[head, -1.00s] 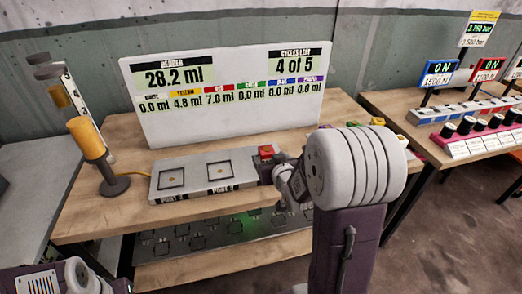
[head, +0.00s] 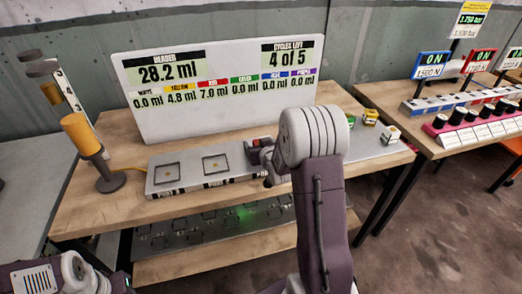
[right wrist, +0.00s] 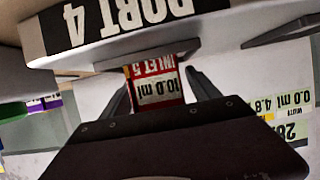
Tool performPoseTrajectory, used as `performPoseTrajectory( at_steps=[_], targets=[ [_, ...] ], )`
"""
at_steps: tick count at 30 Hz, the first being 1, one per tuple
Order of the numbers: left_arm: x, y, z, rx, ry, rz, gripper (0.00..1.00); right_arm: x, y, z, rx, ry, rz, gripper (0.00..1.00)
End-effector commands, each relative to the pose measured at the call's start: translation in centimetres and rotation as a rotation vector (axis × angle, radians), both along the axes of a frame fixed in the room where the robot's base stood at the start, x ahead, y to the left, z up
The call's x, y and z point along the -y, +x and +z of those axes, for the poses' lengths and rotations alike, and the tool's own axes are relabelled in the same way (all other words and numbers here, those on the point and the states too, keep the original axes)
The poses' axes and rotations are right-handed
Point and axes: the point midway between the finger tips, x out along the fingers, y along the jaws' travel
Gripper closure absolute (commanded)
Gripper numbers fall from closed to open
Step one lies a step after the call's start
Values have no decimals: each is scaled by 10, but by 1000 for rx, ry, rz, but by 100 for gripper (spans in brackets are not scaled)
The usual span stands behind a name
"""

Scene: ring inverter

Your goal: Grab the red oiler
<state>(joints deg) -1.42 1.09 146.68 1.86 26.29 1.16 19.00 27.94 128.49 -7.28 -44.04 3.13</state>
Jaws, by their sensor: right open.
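In the right wrist view the red oiler (right wrist: 157,84) shows a label reading 10.0 ml and INLET 5, upside down. My right gripper (right wrist: 160,97) is open, with one finger on each side of the oiler. I cannot tell whether the fingers touch it. In the head view the right gripper (head: 268,166) is mostly hidden behind its wrist. Only my left arm's links show at the lower left.
The grey port strip (head: 192,171) has two empty square sockets. A white display board (head: 225,120) stands behind it. A yellow cylinder (head: 80,137) on a stand is at left. Yellow (head: 370,116) and white (head: 390,134) blocks lie at right. A lower shelf (head: 195,223) sits beneath.

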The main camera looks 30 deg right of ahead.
Motion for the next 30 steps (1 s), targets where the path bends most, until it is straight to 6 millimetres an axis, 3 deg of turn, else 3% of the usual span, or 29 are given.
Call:
performPoseTrajectory(
  at_steps=[6, 12, 14, 23, 30],
  targets=[
    [0, 0, 0, 0, 0, 0, 64, 0, 1, 0, 1, 0, 0, 32],
    [0, 0, 0, 0, 0, 0, 64, 0, 1, 0, 0, 0, 0, 88],
    [0, 0, 0, 0, 0, 0, 64, 0, 1, 0, 1, 0, 0, 99],
    [0, 0, 2, 0, 0, 0, 64, 0, 1, 6, 2, 0, 0, 99],
    [0, 0, 13, 0, 0, 0, 64, 1, 1, 46, 6, -1, -1, 99]
  ],
)
